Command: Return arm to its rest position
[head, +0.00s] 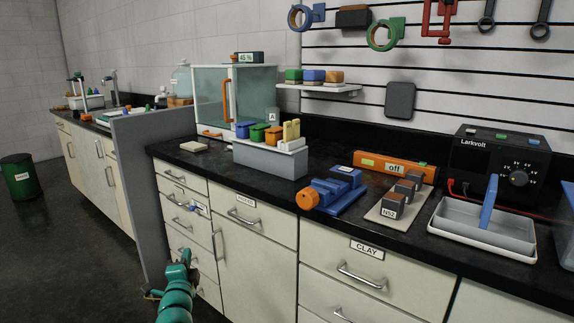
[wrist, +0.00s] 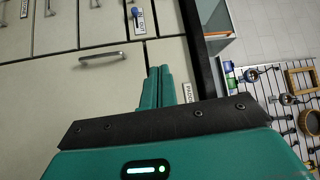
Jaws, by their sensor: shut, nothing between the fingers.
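My teal arm rises at the bottom of the head view, with my gripper (head: 185,257) at its upper end in front of the cabinet drawers (head: 184,222). In the wrist view my gripper (wrist: 160,72) has its two teal fingers together, with nothing between them. The fingers point at pale cabinet fronts (wrist: 105,85), which look turned sideways there. I cannot tell the exact gap between fingertips and cabinet.
The black counter (head: 240,190) bears a glass cabinet (head: 250,95), a grey block with coloured items (head: 270,160), a blue vise (head: 335,190), a white tray (head: 480,228) and a Larkvolt power supply (head: 500,160). A grey partition (head: 145,200) stands left. The floor (head: 60,260) there is open, with a green bin (head: 20,178).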

